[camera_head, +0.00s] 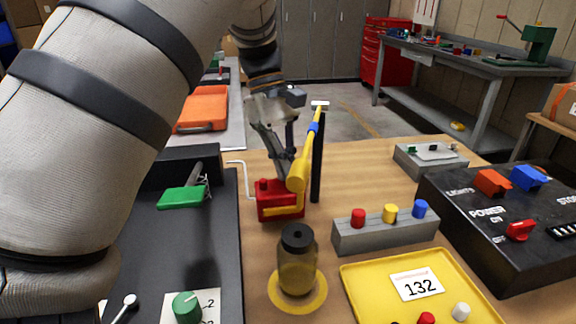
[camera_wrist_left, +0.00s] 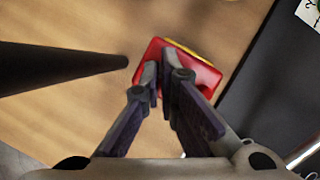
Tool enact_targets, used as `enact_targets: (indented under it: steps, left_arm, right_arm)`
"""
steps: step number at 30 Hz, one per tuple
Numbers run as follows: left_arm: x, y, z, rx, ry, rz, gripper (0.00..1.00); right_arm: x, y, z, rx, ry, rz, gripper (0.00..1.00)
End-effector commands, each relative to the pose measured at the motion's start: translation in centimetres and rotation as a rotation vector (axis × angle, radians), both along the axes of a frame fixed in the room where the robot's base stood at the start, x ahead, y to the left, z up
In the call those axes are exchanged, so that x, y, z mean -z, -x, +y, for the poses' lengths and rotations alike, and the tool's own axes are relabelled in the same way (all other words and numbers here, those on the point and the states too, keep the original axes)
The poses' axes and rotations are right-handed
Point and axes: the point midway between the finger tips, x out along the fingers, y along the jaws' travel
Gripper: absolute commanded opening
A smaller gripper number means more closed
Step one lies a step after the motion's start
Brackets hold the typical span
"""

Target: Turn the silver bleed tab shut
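The red block (camera_head: 280,203) stands on the wooden table, with a yellow lever (camera_head: 305,160) with a blue band leaning up from it. My left gripper (camera_head: 284,176) points down just behind and above this block. In the left wrist view the gripper (camera_wrist_left: 161,72) has its fingertips close together over the red block (camera_wrist_left: 203,75), with a narrow gap at most. I cannot make out the silver bleed tab; the fingers may hide it. Whether they touch or hold anything cannot be seen. My right gripper is not in view.
A black post (camera_head: 317,160) stands right beside the lever. A thin white crank rod (camera_head: 240,168) rises at the left. A jar (camera_head: 297,265), a grey block with coloured knobs (camera_head: 385,236), a yellow tray (camera_head: 372,275) and a black switch panel (camera_head: 470,245) stand nearer and to the right.

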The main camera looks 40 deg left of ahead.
Motion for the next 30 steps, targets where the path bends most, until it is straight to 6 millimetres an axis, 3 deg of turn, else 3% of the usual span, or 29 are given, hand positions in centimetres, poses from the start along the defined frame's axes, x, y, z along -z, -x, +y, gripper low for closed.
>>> enact_targets:
  steps: [7, 13, 16, 17, 25, 30]
  left_arm:
    - [-0.2, -0.1, 0.0, 0.123, 0.001, -0.003, 0.00]
    - [0.0, -0.1, 0.0, 0.129, -0.001, 0.002, 0.00]
    - [0.0, -0.1, 0.0, 0.128, -0.001, 0.002, 0.20]
    - [0.0, -0.1, 0.0, 0.128, -0.001, 0.002, 0.23]
    - [0.0, -0.2, 0.0, 0.127, -0.001, 0.001, 0.23]
    - [-2.5, -0.6, 1.0, 0.127, -0.001, -0.005, 0.23]
  right_arm:
    - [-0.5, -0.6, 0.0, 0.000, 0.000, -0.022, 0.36]
    - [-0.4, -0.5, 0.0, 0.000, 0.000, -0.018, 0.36]
    - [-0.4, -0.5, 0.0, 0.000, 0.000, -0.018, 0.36]
    - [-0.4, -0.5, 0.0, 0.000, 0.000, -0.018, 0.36]
    - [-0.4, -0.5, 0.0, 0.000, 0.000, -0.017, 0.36]
    - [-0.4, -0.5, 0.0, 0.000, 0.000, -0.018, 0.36]
